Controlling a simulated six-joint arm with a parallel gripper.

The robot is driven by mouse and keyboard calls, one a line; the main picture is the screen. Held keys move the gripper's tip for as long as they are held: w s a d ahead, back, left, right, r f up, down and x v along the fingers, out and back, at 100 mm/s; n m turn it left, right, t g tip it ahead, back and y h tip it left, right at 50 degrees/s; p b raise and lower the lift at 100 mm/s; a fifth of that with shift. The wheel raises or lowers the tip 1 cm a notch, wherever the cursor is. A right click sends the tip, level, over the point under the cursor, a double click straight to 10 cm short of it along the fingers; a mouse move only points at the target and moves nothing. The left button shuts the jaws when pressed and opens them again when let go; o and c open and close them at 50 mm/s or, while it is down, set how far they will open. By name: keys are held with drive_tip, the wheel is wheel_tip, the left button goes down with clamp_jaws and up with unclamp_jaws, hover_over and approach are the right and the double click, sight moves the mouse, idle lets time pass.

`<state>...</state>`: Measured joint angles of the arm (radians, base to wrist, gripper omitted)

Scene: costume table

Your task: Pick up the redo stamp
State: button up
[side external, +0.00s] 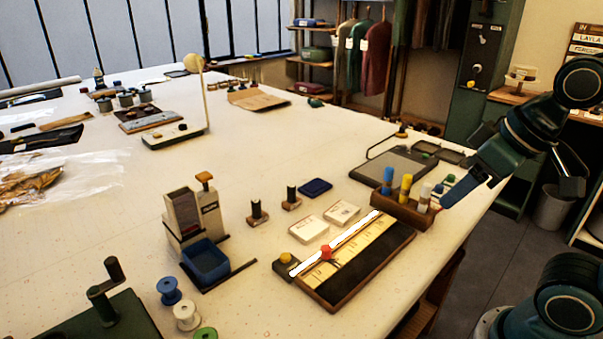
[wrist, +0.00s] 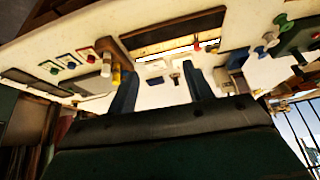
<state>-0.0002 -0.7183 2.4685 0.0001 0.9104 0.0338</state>
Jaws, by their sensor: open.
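Two stamps with black upright handles on small wooden bases stand on the table in the side external view: a nearer one (side external: 257,213) and a farther one (side external: 291,199). Their labels are too small to read, so I cannot tell which is the redo stamp. My gripper (side external: 462,195) is at the right, above the table's right edge beside the marker block and well apart from the stamps. In the wrist view my gripper (wrist: 161,70) is open and empty. A small stamp-like shape (wrist: 175,78) shows between its fingers, far off.
A dark blue pad (side external: 315,187) and two pale blocks (side external: 309,229) lie near the stamps. A wooden ruler board (side external: 345,262) and a marker block (side external: 403,210) lie between them and my gripper. A grey dispenser (side external: 193,215) with a blue tray stands left of the stamps.

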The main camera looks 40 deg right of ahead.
drive_tip(key=w+r+m+g, duration=0.1)
drive_tip(key=w+r+m, duration=0.3)
drive_tip(key=w, duration=0.5)
drive_tip(key=m+g, duration=0.5)
drive_tip(key=m, duration=0.8)
hover_over(292, 186)
wheel_tip(292, 186, down, 10)
drive_tip(key=shift+w+d+r, duration=0.1)
drive_tip(key=shift+r, duration=0.1)
drive_tip(key=shift+f, duration=4.3)
drive_tip(key=shift+f, duration=2.6)
